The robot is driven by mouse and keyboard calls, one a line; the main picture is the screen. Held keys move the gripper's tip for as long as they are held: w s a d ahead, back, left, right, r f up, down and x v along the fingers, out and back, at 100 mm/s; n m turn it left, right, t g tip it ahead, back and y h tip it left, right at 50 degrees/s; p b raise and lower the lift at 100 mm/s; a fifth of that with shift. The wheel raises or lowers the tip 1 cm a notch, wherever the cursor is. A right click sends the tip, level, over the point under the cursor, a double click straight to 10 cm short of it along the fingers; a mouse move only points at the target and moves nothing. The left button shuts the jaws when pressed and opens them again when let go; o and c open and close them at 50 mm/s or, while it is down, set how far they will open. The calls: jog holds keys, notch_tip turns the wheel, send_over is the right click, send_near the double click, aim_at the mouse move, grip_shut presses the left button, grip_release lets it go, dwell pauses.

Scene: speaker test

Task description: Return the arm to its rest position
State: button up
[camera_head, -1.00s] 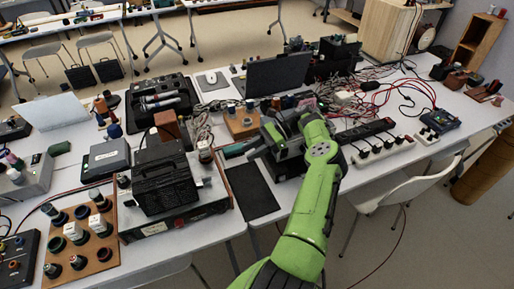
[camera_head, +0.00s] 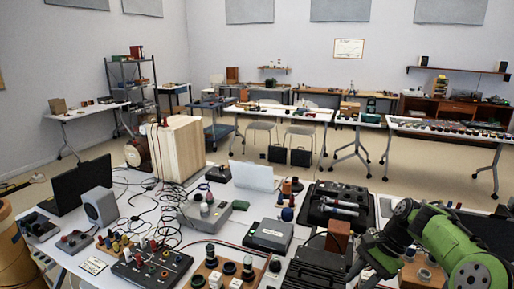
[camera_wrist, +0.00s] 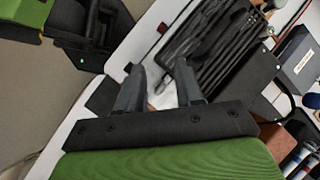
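My green arm (camera_head: 452,247) reaches in at the lower right of the head view, over the front table. My gripper shows clearly in the wrist view (camera_wrist: 158,68), its two dark grey fingers apart with a gap between them. Nothing is held between the fingers. In the head view its black end is beside the black ridged box (camera_head: 318,268), and its fingertips are hard to make out. The ridged box also shows just beyond the fingers in the wrist view (camera_wrist: 215,45). I cannot tell the exact clearance between them.
The table is crowded: a black tool case (camera_head: 340,207), a grey box (camera_head: 268,236), a brown board with knobs (camera_head: 222,275), a wooden cabinet (camera_head: 180,150) and a grey speaker (camera_head: 99,206). Loose cables lie across it. Open floor and more tables are behind.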

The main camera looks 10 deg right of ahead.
jog(key=s+a+r+n+t+h, duration=0.1)
jog(key=s+a+r+n+h, duration=0.55)
jog(key=s+a+r, duration=0.4)
jog(key=s+a+n+t, duration=0.2)
jog(key=s+n, duration=0.1)
jog(key=s, duration=0.3)
jog(key=s+a+f+n+t, duration=0.1)
jog(key=s+a+n+t, duration=0.1)
jog(key=s, duration=0.5)
jog(key=shift+a+n+t, duration=0.3)
jog(key=shift+n+t, duration=0.4)
jog(key=shift+n, duration=0.15)
jog(key=shift+y, duration=0.25)
